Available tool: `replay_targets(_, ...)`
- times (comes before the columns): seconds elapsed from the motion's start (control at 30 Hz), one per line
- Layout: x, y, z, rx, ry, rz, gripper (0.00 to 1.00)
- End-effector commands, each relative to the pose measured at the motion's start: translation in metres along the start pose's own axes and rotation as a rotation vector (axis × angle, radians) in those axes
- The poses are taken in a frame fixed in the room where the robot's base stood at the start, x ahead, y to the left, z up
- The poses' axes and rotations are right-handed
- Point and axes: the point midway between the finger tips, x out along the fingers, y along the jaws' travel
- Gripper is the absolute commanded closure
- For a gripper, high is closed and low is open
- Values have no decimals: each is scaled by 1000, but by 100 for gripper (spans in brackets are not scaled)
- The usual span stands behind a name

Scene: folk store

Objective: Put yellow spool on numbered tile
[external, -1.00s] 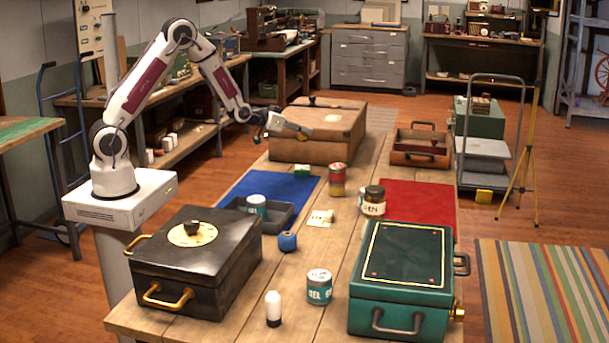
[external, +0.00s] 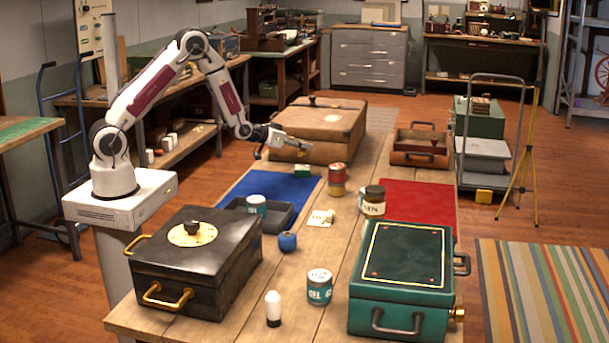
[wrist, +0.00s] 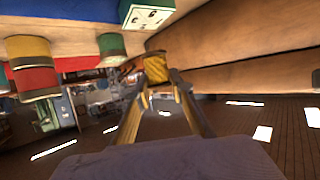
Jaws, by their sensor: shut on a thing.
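My gripper (wrist: 160,76) is shut on the yellow spool (wrist: 156,67), which sits between the fingertips in the wrist view. In the external view my gripper (external: 290,145) hangs over the far part of the table, in front of the brown case; the spool is not clear there. A green-sided block with a white face and dark figures (wrist: 148,15) shows at the top of the wrist view. A small green block (external: 302,170) stands below my gripper in the external view. A cream tile with dark marks (external: 320,217) lies mid-table. I cannot tell which is the numbered tile.
The brown case (external: 325,128) stands close behind my gripper. A red and yellow tin (external: 337,180) and a dark-lidded jar (external: 374,203) stand to the right. A blue mat (external: 262,186), grey tray (external: 283,213) and blue spool (external: 287,241) lie nearer.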

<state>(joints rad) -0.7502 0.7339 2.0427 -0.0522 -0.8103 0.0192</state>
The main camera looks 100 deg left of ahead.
Motion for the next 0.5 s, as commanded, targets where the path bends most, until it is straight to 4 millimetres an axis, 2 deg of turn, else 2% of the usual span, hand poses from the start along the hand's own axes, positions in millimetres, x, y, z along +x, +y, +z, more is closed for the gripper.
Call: replay_targets(0.5,3,0,6,0,0,0,88)
